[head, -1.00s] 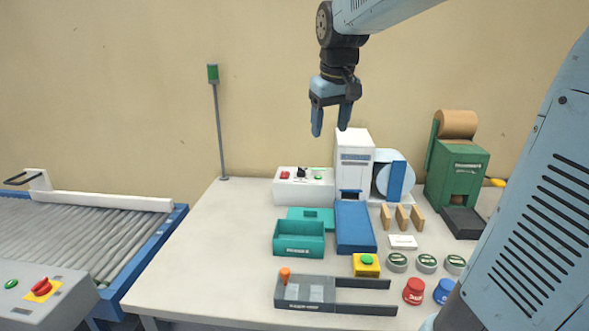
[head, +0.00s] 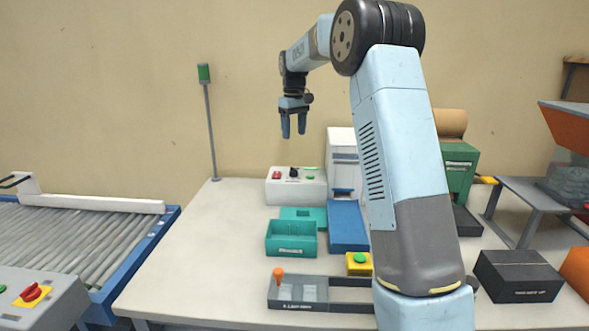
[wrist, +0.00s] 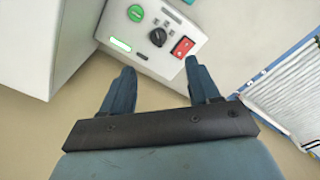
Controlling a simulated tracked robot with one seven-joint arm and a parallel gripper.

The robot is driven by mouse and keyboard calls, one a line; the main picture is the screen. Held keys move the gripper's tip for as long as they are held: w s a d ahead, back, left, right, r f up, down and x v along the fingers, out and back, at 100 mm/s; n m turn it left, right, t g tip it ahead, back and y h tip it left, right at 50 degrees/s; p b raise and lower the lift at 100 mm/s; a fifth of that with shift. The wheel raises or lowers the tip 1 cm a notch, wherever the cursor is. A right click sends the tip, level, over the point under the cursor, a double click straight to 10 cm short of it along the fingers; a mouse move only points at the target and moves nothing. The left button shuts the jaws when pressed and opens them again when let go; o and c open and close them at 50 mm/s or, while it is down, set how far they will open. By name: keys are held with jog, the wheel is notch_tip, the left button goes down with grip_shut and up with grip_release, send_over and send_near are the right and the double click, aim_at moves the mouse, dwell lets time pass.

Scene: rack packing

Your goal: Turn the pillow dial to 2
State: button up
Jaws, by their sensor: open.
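The pillow dial is a black knob (head: 293,172) on a white control box (head: 313,186) at the back of the table. In the wrist view the black dial (wrist: 158,37) sits between a green button and a red switch; its setting is too small to read. My gripper (head: 293,136) hangs above the box, fingers pointing down, open and empty. In the wrist view the open fingers (wrist: 162,78) lie on either side below the dial, apart from it.
A red switch (wrist: 183,46), a round green button (wrist: 135,13) and a lit green strip (wrist: 120,45) flank the dial. A white machine (head: 342,150) stands right of the box. Teal trays (head: 291,250) lie in front. A green lamp post (head: 212,130) stands to the left.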

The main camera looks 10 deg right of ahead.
aim_at(294, 172)
jog(key=f, duration=0.9)
jog(key=w+f, duration=0.1)
jog(key=f, duration=0.4)
jog(key=shift+f, duration=0.3)
